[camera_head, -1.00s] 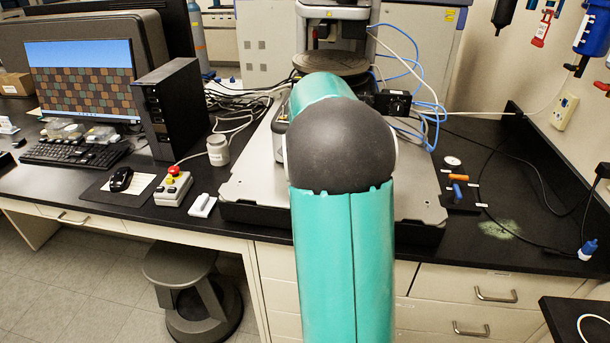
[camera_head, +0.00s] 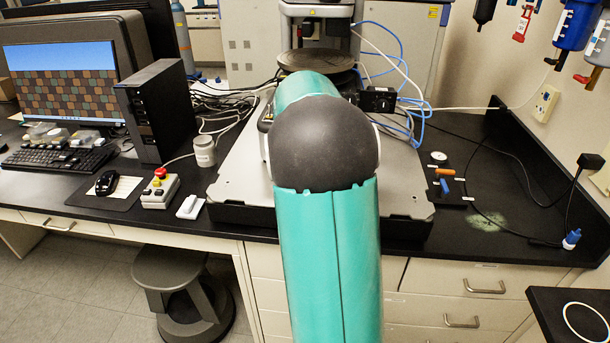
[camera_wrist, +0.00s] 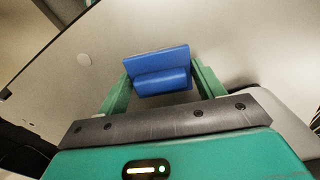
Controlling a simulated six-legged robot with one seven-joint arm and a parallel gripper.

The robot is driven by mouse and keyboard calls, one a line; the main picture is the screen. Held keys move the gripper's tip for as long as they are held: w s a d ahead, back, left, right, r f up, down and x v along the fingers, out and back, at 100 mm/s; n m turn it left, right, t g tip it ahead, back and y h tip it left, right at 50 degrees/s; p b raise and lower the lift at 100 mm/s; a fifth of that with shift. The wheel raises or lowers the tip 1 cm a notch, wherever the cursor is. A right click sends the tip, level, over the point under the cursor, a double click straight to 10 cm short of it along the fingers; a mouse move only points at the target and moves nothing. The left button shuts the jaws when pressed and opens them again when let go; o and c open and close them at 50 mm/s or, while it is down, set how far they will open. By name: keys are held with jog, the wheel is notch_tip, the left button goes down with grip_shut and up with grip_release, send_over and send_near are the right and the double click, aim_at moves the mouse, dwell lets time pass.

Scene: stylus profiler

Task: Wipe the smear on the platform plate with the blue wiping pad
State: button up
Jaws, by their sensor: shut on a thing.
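The blue wiping pad (camera_wrist: 158,72) is between the two green fingers of my gripper (camera_wrist: 163,86) in the wrist view, and the gripper is shut on it. The pad is over the grey platform plate (camera_wrist: 235,45); I cannot tell whether it touches the surface. In the head view the plate (camera_head: 234,172) shows on both sides of my arm, which hides the gripper and pad.
A dark round stage (camera_head: 317,61) stands behind my arm, with blue and white cables at its right. A pale greenish patch (camera_head: 487,220) marks the black bench at right.

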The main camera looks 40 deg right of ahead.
jog(key=shift+w+a+f, duration=0.3)
jog(key=shift+w+a, duration=0.25)
jog(key=shift+c, duration=0.7)
jog(key=shift+r, duration=0.1)
jog(key=shift+w+r, duration=0.1)
jog(key=shift+r, duration=0.15)
jog(key=shift+d+r, duration=0.1)
jog(key=shift+r, duration=2.7)
jog(key=shift+r, duration=1.5)
